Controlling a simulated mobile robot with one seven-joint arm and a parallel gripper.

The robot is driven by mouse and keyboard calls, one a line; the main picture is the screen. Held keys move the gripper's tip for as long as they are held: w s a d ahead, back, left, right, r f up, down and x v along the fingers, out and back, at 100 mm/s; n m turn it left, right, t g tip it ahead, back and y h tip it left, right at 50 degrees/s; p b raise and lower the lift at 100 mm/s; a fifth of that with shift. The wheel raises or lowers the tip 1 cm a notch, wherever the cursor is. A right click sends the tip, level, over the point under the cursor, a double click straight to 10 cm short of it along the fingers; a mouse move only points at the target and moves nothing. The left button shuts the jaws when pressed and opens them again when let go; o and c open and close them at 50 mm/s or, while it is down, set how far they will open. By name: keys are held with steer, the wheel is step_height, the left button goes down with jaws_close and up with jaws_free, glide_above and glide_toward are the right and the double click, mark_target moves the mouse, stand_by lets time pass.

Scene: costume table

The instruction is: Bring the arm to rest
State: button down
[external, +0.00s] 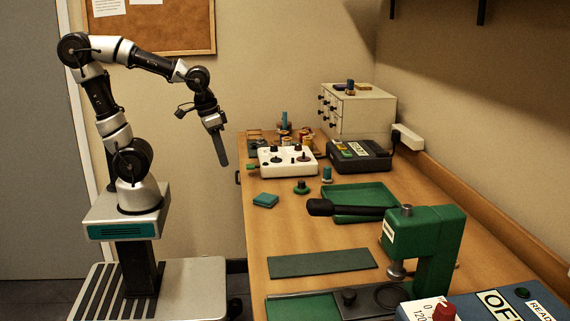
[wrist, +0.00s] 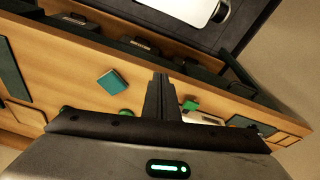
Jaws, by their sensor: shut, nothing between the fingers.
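My gripper (external: 221,151) hangs at the end of my bent arm, in the air to the left of the table's left edge in the external view. Its fingers point down and are closed together with nothing between them. In the wrist view the shut fingers (wrist: 160,92) show as one dark bar in the middle. The gripper touches nothing in either view.
The wooden table (external: 285,232) stands to the right. On it are a teal block (external: 265,200), a white control box (external: 287,160), a green tray (external: 372,194), a green press (external: 438,240) and a drawer cabinet (external: 358,114). The air around my arm is clear.

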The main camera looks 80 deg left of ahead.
step_height(320, 180, up, 25)
steer(key=s+m+t+p, duration=0.2)
steer(key=t+p, duration=0.1)
steer(key=p, duration=1.7)
steer(key=shift+s+d+m+p, duration=0.25)
steer(key=shift+s+m+p, duration=0.05)
